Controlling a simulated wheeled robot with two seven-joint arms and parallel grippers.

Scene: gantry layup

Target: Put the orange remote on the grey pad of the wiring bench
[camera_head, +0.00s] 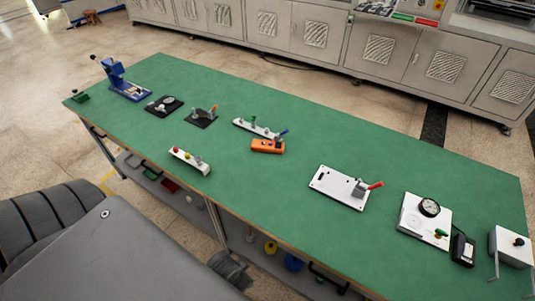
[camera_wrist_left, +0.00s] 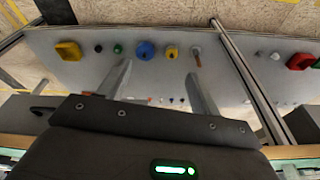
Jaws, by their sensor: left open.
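The orange remote (camera_head: 268,146) lies on the green top of a long bench (camera_head: 260,190), near its middle, just in front of a white strip with small coloured parts (camera_head: 257,128). I cannot pick out a plain grey pad with certainty; two dark plates with parts on them, one (camera_head: 163,105) and another (camera_head: 201,117), lie to the left. In the left wrist view my left gripper (camera_wrist_left: 158,75) is open, with nothing between its fingers. It faces a pale lower shelf with coloured items, away from the remote. My right gripper is in neither view.
A blue press (camera_head: 121,80) stands at the bench's far left. A white strip (camera_head: 189,160), a white plate (camera_head: 340,187), a gauge board (camera_head: 424,220) and a white box (camera_head: 511,247) also stand on top. Green surface around the remote's front is clear. Grey cabinets (camera_head: 270,26) line the back.

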